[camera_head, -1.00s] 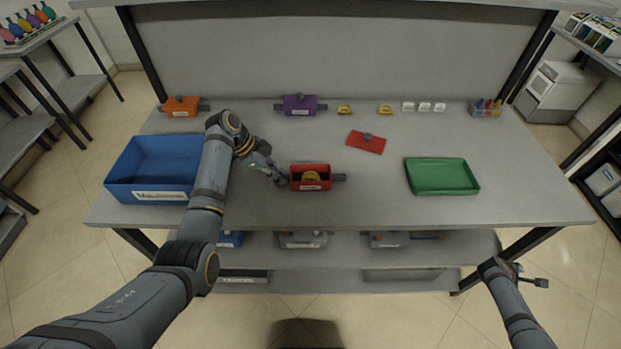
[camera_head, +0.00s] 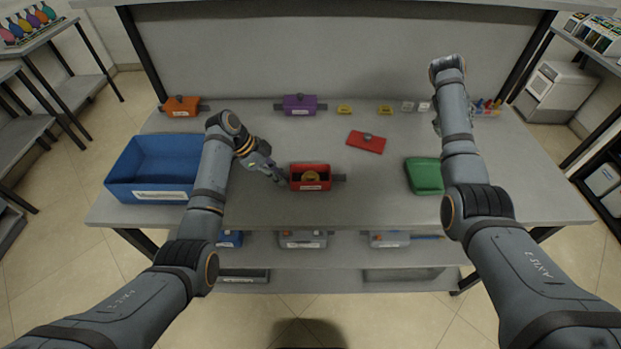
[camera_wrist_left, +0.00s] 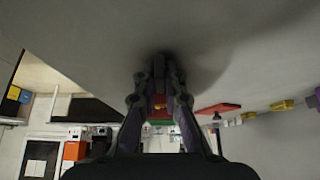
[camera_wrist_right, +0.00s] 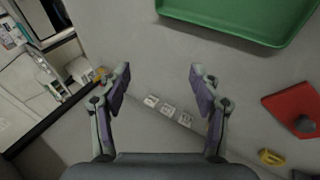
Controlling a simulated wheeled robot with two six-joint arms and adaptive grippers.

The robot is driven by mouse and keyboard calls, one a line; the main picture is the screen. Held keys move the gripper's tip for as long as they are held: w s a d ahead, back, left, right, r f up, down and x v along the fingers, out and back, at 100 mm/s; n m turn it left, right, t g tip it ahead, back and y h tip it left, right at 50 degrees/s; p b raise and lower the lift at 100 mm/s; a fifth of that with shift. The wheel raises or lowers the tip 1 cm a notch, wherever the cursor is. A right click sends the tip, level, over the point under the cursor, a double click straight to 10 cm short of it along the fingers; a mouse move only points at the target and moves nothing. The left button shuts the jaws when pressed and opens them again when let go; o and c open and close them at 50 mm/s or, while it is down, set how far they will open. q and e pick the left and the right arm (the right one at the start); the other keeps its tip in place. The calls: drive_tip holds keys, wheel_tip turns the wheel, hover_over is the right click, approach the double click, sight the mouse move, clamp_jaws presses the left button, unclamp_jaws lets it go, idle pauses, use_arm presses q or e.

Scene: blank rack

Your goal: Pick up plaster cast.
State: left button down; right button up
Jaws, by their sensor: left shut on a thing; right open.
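Small white blocks, which look like plaster casts, stand in a row at the back right of the table. Two show in the head view (camera_head: 407,106), and three show in the right wrist view (camera_wrist_right: 168,111). My right gripper (camera_wrist_right: 160,78) is open and empty above the table, with the white blocks beyond and between its fingers. In the head view its fingers are mostly hidden by my arm. My left gripper (camera_head: 279,177) is shut on the left handle of the open red box (camera_head: 311,185). A round yellowish piece (camera_head: 312,176) lies in the box.
A red lid (camera_head: 366,142) lies right of the box. A green tray (camera_head: 422,175) is partly behind my right arm. Yellow pieces (camera_head: 385,110), a purple box (camera_head: 299,105) and an orange box (camera_head: 181,106) line the back. A blue bin (camera_head: 152,170) stands left.

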use_arm(q)
drive_tip(key=shift+w, duration=0.1)
use_arm(e)
drive_tip(key=a+f+g+y, duration=0.1)
drive_tip(key=a+y, duration=0.2)
drive_tip(key=a, duration=1.5)
use_arm(q)
drive_tip(key=shift+a, duration=0.1)
use_arm(e)
drive_tip(key=s+a+r+g+y, duration=0.1)
drive_tip(key=s+a, duration=0.1)
drive_tip(key=a, duration=0.5)
drive_tip(key=s+a+g+y, duration=0.1)
drive_tip(key=s+a, duration=0.1)
drive_tip(key=a, duration=0.5)
drive_tip(key=g+y, duration=0.1)
hover_over(310, 177)
drive_tip(key=shift+m, duration=0.4)
drive_tip(key=f, duration=0.5)
drive_tip(key=shift+w+d+f, duration=0.1)
drive_tip(key=shift+w+d, duration=0.1)
drive_tip(key=shift+w, duration=0.1)
drive_tip(key=f, duration=0.5)
drive_tip(key=shift+s+a+f, duration=0.1)
drive_tip(key=shift+s, duration=0.1)
drive_tip(key=c, duration=0.9)
wheel_tip(310, 177, up, 10)
drive_tip(key=shift+r, duration=0.1)
drive_tip(key=shift+c, duration=0.3)
